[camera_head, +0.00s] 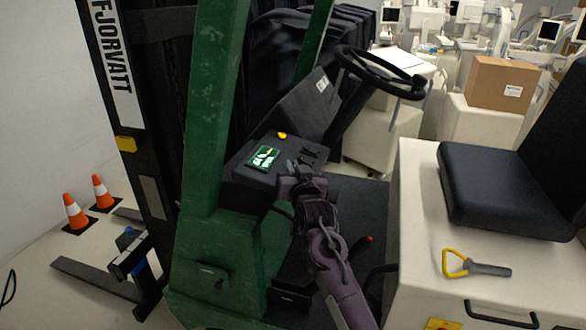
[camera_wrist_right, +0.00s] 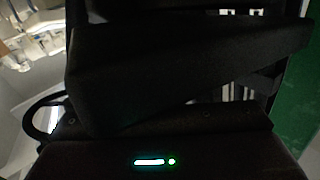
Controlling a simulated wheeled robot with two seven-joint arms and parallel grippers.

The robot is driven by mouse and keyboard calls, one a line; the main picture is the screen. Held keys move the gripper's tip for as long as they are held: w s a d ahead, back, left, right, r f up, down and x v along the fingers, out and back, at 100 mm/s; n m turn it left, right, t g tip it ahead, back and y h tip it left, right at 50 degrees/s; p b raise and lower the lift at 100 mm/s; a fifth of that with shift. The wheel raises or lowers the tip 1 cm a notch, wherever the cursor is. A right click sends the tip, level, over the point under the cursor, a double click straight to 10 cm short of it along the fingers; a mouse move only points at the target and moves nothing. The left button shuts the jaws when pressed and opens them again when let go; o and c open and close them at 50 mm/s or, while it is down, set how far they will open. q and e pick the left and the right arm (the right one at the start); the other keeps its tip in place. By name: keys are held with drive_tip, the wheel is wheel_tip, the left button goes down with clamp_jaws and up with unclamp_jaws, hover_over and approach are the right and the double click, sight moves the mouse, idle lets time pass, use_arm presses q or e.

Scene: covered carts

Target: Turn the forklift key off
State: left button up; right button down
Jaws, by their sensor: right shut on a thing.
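The green forklift (camera_head: 236,110) fills the middle of the head view. Its dark console (camera_head: 240,170) carries a lit green display (camera_head: 263,157), a yellow button (camera_head: 281,135) and small black levers (camera_head: 312,152). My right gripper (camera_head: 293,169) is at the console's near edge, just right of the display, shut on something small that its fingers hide. I take this to be the key, but I cannot see it or its angle. In the right wrist view the console is very dark, with a lit strip (camera_wrist_right: 149,162) and a green dot beside it. My left gripper is not in view.
A black steering wheel (camera_head: 380,72) stands behind the console. The black seat (camera_head: 510,190) and a yellow-handled tool (camera_head: 476,267) are on the pale body at right. Orange cones (camera_head: 76,213) stand at far left. A cardboard box (camera_head: 500,83) is at the back.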

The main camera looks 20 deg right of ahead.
drive_tip(key=n+y+b, duration=0.1)
drive_tip(key=n+y, duration=0.1)
drive_tip(key=shift+y, duration=0.3)
drive_tip(key=n+y, duration=0.2)
drive_tip(key=y, duration=0.1)
drive_tip(key=n+y+b, duration=0.1)
drive_tip(key=n+y, duration=0.1)
drive_tip(key=shift+a+g, duration=0.25)
drive_tip(key=shift+g, duration=0.05)
drive_tip(key=n+g+y, duration=0.1)
drive_tip(key=n+y, duration=0.1)
drive_tip(key=y, duration=0.1)
drive_tip(key=shift+s+a+b, duration=0.1)
drive_tip(key=shift+a+b, duration=0.05)
drive_tip(key=shift+b, duration=0.2)
drive_tip(key=n+g+y+b, duration=0.1)
drive_tip(key=n+y, duration=0.1)
drive_tip(key=n+g+y+b, duration=0.1)
drive_tip(key=g+y, duration=0.1)
drive_tip(key=shift+s+a+n+b, duration=0.15)
drive_tip(key=shift+a+n+b, duration=0.05)
drive_tip(key=shift+n+b, duration=0.2)
drive_tip(key=shift+s+a+r+n+g+y+b, duration=0.1)
drive_tip(key=shift+s+a+n+g+y+b, duration=0.05)
drive_tip(key=shift+n+g+y+b, duration=0.95)
drive_tip(key=shift+r, duration=0.1)
drive_tip(key=shift+g, duration=0.4)
drive_tip(key=c, duration=1.6)
unclamp_jaws()
